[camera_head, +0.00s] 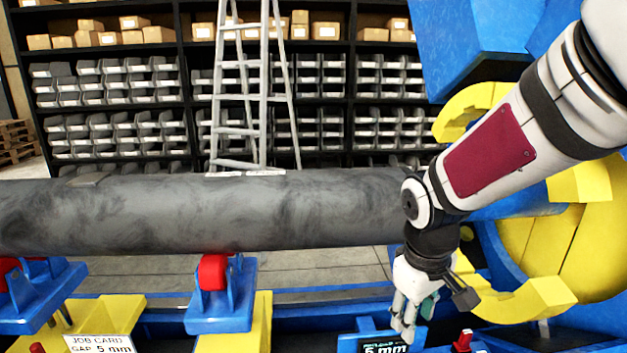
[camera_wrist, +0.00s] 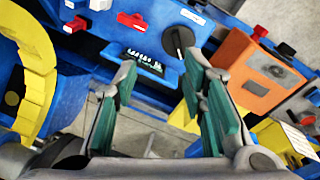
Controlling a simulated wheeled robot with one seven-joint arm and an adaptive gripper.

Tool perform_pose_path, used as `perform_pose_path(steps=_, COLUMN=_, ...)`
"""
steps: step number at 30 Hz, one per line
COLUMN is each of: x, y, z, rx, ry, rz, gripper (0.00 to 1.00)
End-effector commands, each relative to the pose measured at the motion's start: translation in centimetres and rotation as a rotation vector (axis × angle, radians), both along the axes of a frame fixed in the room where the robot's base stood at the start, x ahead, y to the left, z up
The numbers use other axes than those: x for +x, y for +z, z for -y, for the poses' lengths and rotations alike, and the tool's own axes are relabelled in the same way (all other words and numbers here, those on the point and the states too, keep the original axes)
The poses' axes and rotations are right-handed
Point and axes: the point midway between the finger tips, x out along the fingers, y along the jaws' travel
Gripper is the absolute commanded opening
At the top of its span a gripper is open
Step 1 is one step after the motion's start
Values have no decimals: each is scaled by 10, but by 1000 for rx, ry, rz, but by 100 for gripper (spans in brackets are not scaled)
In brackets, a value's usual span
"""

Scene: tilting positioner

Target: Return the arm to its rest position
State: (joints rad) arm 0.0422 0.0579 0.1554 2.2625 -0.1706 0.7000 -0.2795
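My arm reaches in from the upper right in the head view and bends down at the wrist. My gripper (camera_head: 408,318) hangs in front of the right end of a large grey pipe (camera_head: 200,212), above the blue machine frame. In the wrist view my gripper (camera_wrist: 165,75) has its two green-padded fingers apart, with nothing between them. Beyond the fingertips are a small dark display (camera_wrist: 143,60) and a black knob (camera_wrist: 180,42) on the blue panel. In the head view the display (camera_head: 384,346) reads 5 mm and is partly cut off by the frame's bottom edge.
The yellow positioner jaws (camera_head: 535,300) stand right of my gripper. Red rollers (camera_head: 212,272) on blue stands are under the pipe. An orange box (camera_wrist: 258,72) and red switches (camera_wrist: 132,21) sit on the panel. A ladder (camera_head: 240,95) and shelves stand behind.

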Motion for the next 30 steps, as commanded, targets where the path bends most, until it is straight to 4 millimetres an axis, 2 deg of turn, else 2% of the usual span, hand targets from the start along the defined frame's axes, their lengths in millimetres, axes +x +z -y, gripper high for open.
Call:
perform_pose_path(steps=1, x=-12, y=18, z=4, rx=1, ry=-35, rz=27, gripper=38)
perform_pose_path(steps=3, x=-29, y=36, z=8, rx=8, ry=-90, rz=53, gripper=38)
perform_pose_path(steps=6, x=-55, y=60, z=14, rx=23, ry=-164, rz=92, gripper=38)
perform_pose_path(steps=12, x=-110, y=94, z=20, rx=82, ry=-309, rz=164, gripper=38)
perform_pose_path(steps=18, x=-158, y=111, z=21, rx=154, ry=-423, rz=221, gripper=38)
perform_pose_path(steps=21, x=-173, y=113, z=21, rx=183, ry=-460, rz=235, gripper=38)
perform_pose_path(steps=25, x=-183, y=114, z=20, rx=202, ry=-482, rz=244, gripper=38)
perform_pose_path(steps=30, x=-185, y=114, z=20, rx=206, ry=-488, rz=244, gripper=38)
